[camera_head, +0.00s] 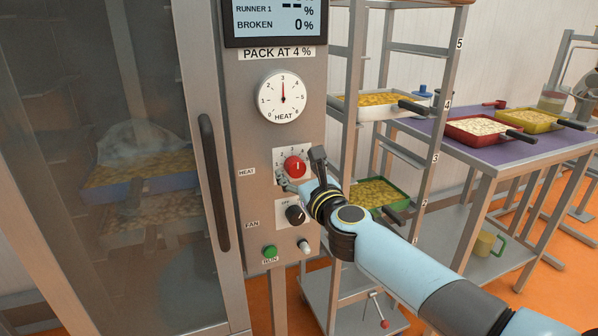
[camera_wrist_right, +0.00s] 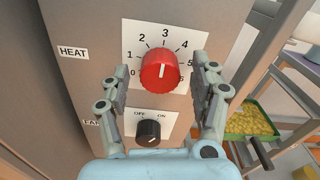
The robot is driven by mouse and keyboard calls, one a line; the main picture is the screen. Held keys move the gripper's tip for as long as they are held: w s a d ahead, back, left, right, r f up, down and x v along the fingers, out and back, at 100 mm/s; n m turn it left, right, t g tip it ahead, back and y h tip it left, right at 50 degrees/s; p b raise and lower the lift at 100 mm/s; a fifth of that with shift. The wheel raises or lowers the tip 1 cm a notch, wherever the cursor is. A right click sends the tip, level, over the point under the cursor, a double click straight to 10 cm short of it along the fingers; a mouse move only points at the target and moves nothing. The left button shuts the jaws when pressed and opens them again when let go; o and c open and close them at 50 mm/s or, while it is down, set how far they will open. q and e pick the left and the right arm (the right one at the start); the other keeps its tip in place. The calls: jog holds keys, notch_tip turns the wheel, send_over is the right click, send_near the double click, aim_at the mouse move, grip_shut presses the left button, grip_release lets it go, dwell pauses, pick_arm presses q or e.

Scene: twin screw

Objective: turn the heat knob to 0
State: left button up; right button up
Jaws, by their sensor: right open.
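The red heat knob (camera_head: 294,167) sits on a white numbered plate on the grey control panel. In the right wrist view the red knob (camera_wrist_right: 160,72) has its white line pointing up, close to 3. The heat gauge (camera_head: 283,96) above has its needle at 3. My right gripper (camera_head: 299,168) is open in front of the panel. In the wrist view the right gripper's fingers (camera_wrist_right: 160,76) stand on either side of the knob, with gaps visible. Whether either finger touches it is not clear. My left gripper is out of view.
Below are the black fan knob (camera_head: 295,214), green run button (camera_head: 270,251) and a small light-coloured toggle (camera_head: 304,246). A glass door with a dark handle (camera_head: 213,180) stands left. A rack with trays (camera_head: 380,193) and a purple-topped table (camera_head: 480,145) stand right.

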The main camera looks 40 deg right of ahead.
jog(key=c, duration=1.2)
jog(key=n+p, duration=0.2)
jog(key=n, duration=0.3)
jog(key=shift+n, duration=0.4)
jog(key=n+p, duration=0.2)
jog(key=n, duration=0.4)
jog(key=shift+a, duration=0.1)
jog(key=n+p, duration=0.2)
jog(key=n, duration=0.4)
jog(key=shift+f+n+p, duration=0.1)
jog(key=shift+n+p, duration=0.2)
jog(key=shift+p, duration=0.1)
jog(key=n+p, duration=0.2)
jog(key=n, duration=0.3)
jog(key=shift+f, duration=0.15)
jog(key=shift+n, duration=0.4)
